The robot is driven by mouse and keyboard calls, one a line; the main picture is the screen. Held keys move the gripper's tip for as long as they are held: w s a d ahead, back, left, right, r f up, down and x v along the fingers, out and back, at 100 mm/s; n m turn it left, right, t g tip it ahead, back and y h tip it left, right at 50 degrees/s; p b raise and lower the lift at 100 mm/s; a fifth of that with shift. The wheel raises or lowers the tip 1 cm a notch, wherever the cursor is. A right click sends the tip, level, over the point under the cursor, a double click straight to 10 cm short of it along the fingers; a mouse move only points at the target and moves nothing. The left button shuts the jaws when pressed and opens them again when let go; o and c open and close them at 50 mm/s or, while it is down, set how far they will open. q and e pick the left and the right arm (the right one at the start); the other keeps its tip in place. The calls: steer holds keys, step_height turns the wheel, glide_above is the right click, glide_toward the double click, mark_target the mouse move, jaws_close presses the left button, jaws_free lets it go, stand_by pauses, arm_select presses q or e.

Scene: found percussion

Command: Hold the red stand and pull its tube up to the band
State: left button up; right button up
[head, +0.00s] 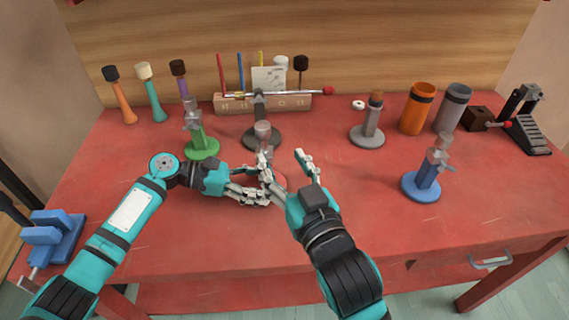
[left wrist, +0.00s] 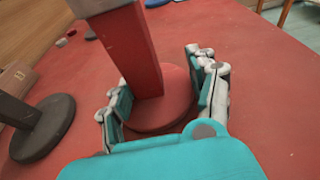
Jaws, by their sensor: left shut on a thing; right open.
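The red stand (left wrist: 131,48) has a square upright post on a round base (left wrist: 160,112), both in the left wrist view. My left gripper (left wrist: 155,82) has its fingers on both sides of the post, low above the base, and is shut on it. In the head view the left gripper (head: 262,184) and the right hand hide most of the stand. A pale, pinkish clear tube (head: 263,130) stands upright above them. My right gripper (head: 284,164) is open beside the tube's lower part, its fingers apart. I cannot make out the band.
A black stand (head: 262,140) is close behind the tube. A green stand (head: 201,148) is left, a grey one (head: 367,136) and a blue one (head: 421,187) are right. A wooden rack (head: 225,107) is at the back. The red table's front (head: 400,235) is clear.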

arm_select(q)
steer(key=o, duration=0.9)
